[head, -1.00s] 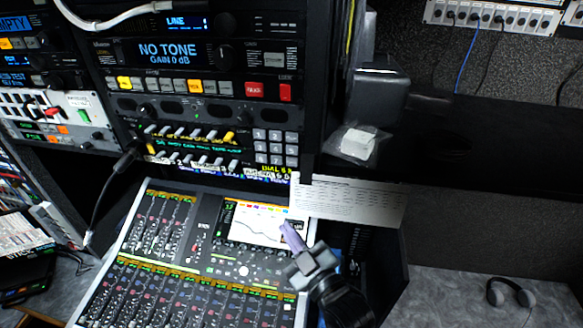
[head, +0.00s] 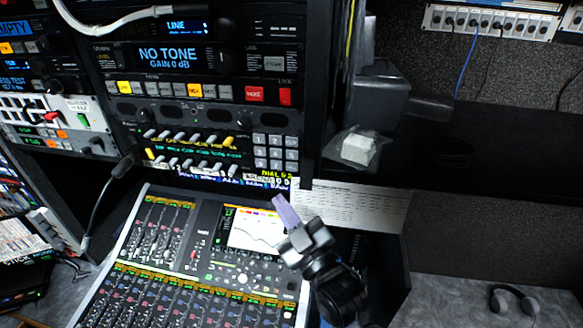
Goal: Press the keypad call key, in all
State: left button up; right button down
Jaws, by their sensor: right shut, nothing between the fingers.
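The keypad (head: 275,151) is a block of several light grey keys at the right end of the rack's lower panel. The markings on its keys are too small to read, so I cannot tell which is the call key. My right gripper (head: 284,209) is shut and empty, its pale purple fingers pointing up toward the rack. Its tips are below the keypad and apart from it, in front of the mixing console's top edge. My left gripper is not in view.
The mixing console (head: 187,258) with its small screen lies below the rack. A printed sheet (head: 360,206) hangs at the right of the gripper. A bagged white box (head: 358,148) sits right of the keypad. Headphones (head: 514,300) lie at lower right. The space before the keypad looks clear.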

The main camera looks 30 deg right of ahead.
aim_at(293, 179)
jog(key=shift+w+d, duration=0.85)
jog(key=shift+w, duration=0.2)
jog(key=shift+w+d, duration=0.8)
jog(key=shift+w, duration=0.3)
jog(key=shift+w+d, duration=0.85)
jog(key=shift+w, duration=0.2)
jog(key=shift+w+d, duration=0.1)
jog(key=shift+w, duration=0.1)
jog(key=shift+w+d, duration=0.2)
